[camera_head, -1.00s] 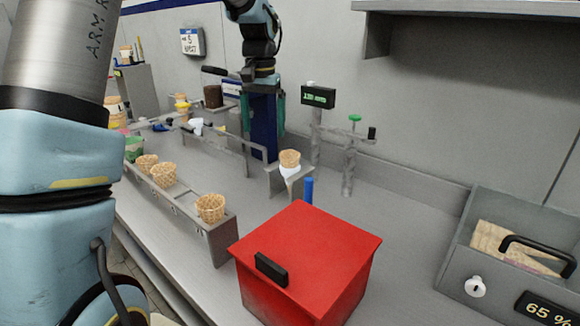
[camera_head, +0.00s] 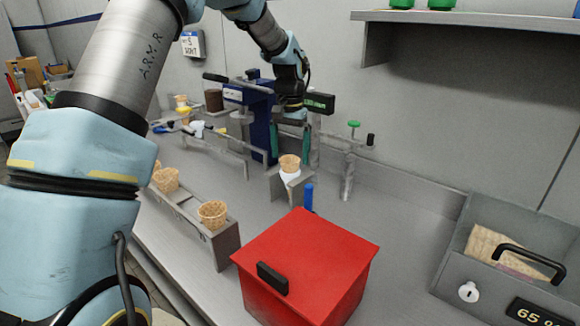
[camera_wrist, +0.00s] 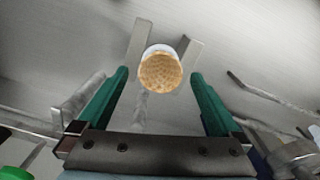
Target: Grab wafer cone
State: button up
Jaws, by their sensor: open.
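A tan wafer cone (camera_head: 290,162) stands upright in a white sleeve in a small metal holder (camera_head: 293,186) on the counter. My gripper (camera_head: 291,142) is open, its green fingers pointing down, just above and around the cone's position in the head view. In the wrist view the cone (camera_wrist: 160,72) appears between the two green fingertips (camera_wrist: 158,78), with a gap on both sides. I see no contact. More wafer cones, including one at the front (camera_head: 212,213), stand in a long metal rack (camera_head: 222,246) at the left.
A red box (camera_head: 305,262) with a black handle stands in front of the holder. A blue cylinder (camera_head: 308,196) stands between them. Metal posts with a green knob (camera_head: 353,124) rise to the right. A grey bin (camera_head: 480,285) is at far right, below a shelf (camera_head: 470,17).

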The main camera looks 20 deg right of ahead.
jog(key=shift+f, duration=0.95)
jog(key=c, duration=0.8)
